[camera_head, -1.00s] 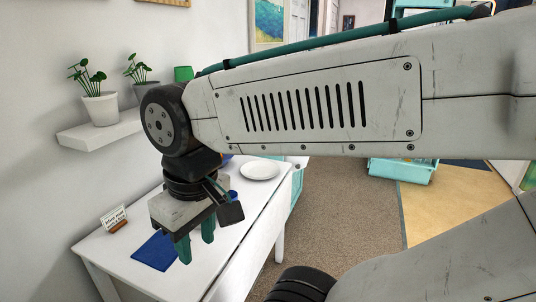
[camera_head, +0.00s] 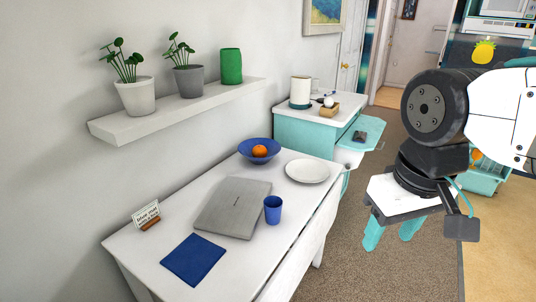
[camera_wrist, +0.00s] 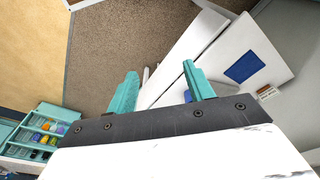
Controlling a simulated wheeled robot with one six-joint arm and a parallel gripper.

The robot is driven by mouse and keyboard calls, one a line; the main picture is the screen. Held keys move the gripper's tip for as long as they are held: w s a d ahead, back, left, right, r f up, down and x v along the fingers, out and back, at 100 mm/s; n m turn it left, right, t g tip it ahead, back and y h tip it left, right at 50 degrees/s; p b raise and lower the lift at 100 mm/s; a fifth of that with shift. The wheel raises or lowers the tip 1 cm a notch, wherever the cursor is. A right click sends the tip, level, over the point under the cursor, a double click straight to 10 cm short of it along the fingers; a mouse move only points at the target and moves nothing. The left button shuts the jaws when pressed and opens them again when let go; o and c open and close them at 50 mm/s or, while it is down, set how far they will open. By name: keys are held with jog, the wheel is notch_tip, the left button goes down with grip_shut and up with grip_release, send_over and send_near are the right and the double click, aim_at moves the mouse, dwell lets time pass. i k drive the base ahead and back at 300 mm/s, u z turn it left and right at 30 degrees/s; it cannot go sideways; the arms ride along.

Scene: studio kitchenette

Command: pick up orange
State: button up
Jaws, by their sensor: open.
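The orange (camera_head: 260,151) lies in a blue bowl (camera_head: 250,161) on the far left part of the white table (camera_head: 172,220), near the wall, in the head view. My gripper (camera_head: 393,236) is at the right in the head view, out to the right of the table and well apart from the bowl. Its teal fingers point down and are spread with nothing between them. In the wrist view my gripper (camera_wrist: 163,92) is also open and empty, and the orange does not show there.
A shelf (camera_head: 185,110) with plants juts out above. A teal cabinet (camera_head: 305,133) stands behind.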

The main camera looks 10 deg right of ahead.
aim_at(259, 151)
jog(key=z, duration=0.5)
jog(key=k, duration=1.25)
jog(key=z, duration=1)
jog(key=i, duration=2.75)
jog(key=u, duration=0.55)
jog(key=i, duration=0.9)
jog(key=u, duration=1.6)
jog(key=i, duration=0.8)
jog(key=u, duration=0.8)
